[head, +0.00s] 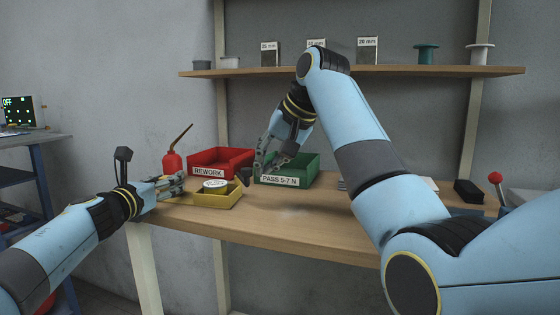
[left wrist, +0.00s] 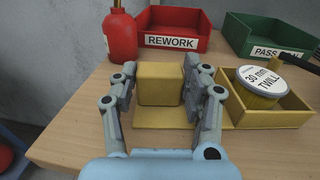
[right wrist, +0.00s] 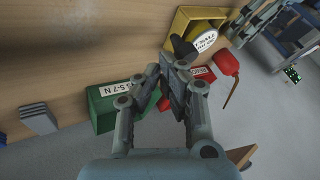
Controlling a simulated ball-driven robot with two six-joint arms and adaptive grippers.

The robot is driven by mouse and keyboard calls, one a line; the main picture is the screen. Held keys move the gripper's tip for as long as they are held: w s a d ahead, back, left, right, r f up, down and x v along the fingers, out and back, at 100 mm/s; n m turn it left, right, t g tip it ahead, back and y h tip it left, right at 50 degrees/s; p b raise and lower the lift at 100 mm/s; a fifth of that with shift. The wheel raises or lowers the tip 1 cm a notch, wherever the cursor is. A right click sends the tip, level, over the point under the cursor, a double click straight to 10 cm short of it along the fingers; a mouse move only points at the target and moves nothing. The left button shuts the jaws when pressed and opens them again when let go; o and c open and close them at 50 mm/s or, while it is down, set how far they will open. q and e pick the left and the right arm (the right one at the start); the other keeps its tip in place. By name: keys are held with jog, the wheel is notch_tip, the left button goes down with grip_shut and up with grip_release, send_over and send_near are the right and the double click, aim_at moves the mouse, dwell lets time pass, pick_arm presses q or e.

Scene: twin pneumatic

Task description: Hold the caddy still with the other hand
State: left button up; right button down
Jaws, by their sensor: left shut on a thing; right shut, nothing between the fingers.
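The yellow caddy (head: 228,201) sits near the table's front left edge, with a round tin labelled 30 mm TWILL (left wrist: 262,82) in its tray. A yellow block (left wrist: 160,84) rises from the flat plate (left wrist: 165,118) beside the tray. My left gripper (head: 180,183) is shut on this block, a finger on each side in the left wrist view. My right gripper (head: 263,169) is shut and empty in front of the green PASS 5-7 N bin (head: 301,176). A small black piece (right wrist: 183,51) shows just beyond its fingertips; I cannot tell what it is or whether they touch.
A red REWORK bin (head: 218,160) stands behind the caddy, and a red oil can (head: 172,163) is at the left. A black block (head: 468,191) lies at the right. The front middle of the wooden table (head: 300,222) is clear.

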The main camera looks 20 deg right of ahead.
jog(key=shift+a, duration=0.1)
jog(key=a+m, duration=0.1)
jog(key=a, duration=0.1)
jog(key=s+a+m+h, duration=0.1)
jog(key=a+m, duration=0.1)
jog(key=shift+t+h, duration=0.3)
jog(key=shift+t, duration=0.1)
jog(key=shift+w+d, duration=0.1)
jog(key=shift+d, duration=0.05)
jog(key=shift+w+d, duration=0.3)
jog(key=shift+d, duration=0.3)
jog(key=shift+s+r, duration=0.1)
jog(key=shift+r, duration=0.05)
send_near(247, 169)
jog(key=shift+w+d+f, duration=0.45)
jog(key=shift+w, duration=0.05)
